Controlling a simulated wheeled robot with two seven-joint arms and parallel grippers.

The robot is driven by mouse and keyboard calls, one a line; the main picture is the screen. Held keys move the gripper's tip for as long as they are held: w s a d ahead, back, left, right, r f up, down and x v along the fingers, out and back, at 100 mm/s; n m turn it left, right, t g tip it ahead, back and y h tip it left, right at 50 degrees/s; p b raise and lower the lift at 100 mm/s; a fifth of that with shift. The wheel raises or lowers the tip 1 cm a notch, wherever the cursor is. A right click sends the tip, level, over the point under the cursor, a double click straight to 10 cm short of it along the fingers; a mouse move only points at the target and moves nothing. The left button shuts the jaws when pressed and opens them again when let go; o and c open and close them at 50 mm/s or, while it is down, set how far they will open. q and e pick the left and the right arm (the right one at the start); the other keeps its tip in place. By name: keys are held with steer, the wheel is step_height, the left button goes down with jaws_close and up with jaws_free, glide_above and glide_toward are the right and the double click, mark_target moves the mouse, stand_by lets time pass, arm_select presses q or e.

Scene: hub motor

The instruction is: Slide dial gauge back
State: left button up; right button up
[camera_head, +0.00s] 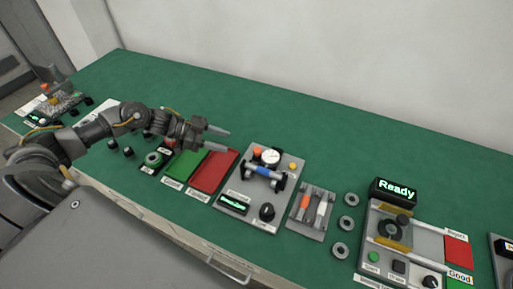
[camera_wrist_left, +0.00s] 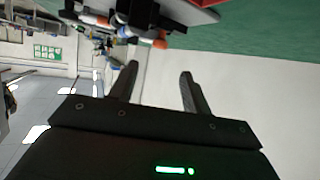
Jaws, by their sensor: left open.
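The dial gauge (camera_head: 271,156), with a round white face, stands at the back of a grey fixture plate (camera_head: 237,190). In front of it, a blue-and-black shaft-like part (camera_head: 264,171) lies across the fixture. My left gripper (camera_head: 222,141) is open and empty, above the table to the left of the gauge and apart from it. Its two spread fingers also show in the left wrist view (camera_wrist_left: 158,77). In that view, dark fixture parts (camera_wrist_left: 140,14) hang at the top edge, and I cannot clearly make out the gauge there. My right gripper is not in view.
Green and red trays (camera_head: 211,172) lie below and beside my left gripper. An orange knob (camera_head: 257,152) and a yellow knob (camera_head: 292,166) flank the gauge. A tool tray (camera_head: 309,214), grey rings (camera_head: 350,198) and a "Ready" display (camera_head: 395,190) stand to the right. The table's back strip is clear.

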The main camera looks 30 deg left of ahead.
mark_target(257, 149)
arm_select(q)
steer(key=p+x, duration=0.1)
steer(key=x, duration=0.5)
steer(key=p+x, duration=0.1)
steer(key=x, duration=0.2)
steer(key=shift+w+d+r+p, duration=0.2)
steer(key=shift+w+d+p, duration=0.1)
steer(key=shift+d, duration=0.15)
steer(key=shift+w+d+f, duration=0.25)
steer(key=shift+d+f, duration=0.1)
steer(key=shift+d, duration=0.25)
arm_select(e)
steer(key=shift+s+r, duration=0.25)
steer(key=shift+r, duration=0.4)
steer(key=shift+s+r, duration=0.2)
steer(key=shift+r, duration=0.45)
arm_select(q)
steer(key=shift+c, duration=0.3)
jaws_close()
